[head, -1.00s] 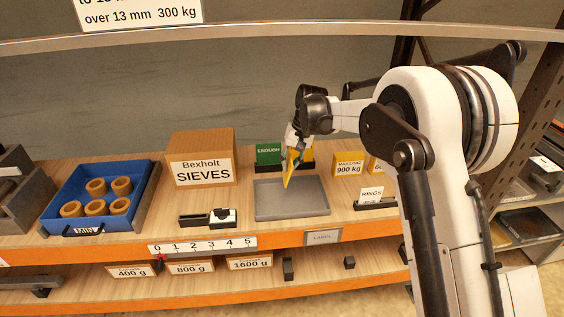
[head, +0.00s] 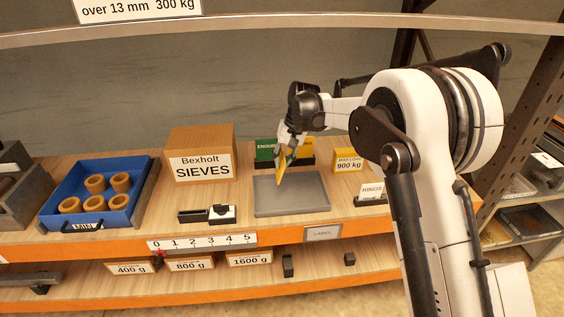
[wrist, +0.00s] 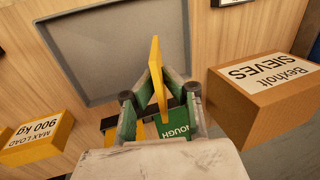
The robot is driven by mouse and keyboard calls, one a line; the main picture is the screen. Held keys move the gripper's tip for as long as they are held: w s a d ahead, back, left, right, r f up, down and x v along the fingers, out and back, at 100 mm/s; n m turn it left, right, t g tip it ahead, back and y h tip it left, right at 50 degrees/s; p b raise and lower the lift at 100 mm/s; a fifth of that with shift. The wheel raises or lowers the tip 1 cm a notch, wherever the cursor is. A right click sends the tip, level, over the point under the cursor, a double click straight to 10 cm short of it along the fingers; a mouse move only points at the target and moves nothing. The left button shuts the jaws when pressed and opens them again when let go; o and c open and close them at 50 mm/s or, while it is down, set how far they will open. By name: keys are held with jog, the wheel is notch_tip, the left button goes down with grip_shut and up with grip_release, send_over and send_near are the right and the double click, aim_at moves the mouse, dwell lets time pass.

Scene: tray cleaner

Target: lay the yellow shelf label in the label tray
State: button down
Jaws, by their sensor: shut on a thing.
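The yellow shelf label (head: 285,168) is in my gripper (head: 287,152), tilted steeply, with its lower end over the back part of the grey label tray (head: 300,205). The wrist view shows the yellow label (wrist: 157,75) pinched between the two green fingers of my gripper (wrist: 157,95). The grey tray (wrist: 115,92) lies beyond it, empty as far as I can see. From these views I cannot tell whether the label's lower end touches the tray.
A Bexholt SIEVES box (head: 199,155) stands left of the tray. A green card (head: 266,149) in a dark holder is behind it, and a yellow 900 kg block (head: 347,160) is to the right. A blue bin (head: 133,208) with rings sits far left.

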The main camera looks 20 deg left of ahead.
jog(key=shift+f+b, duration=2.65)
jog(key=shift+f, duration=1.5)
jog(key=c, duration=1.8)
grip_release()
jog(key=v, duration=1.2)
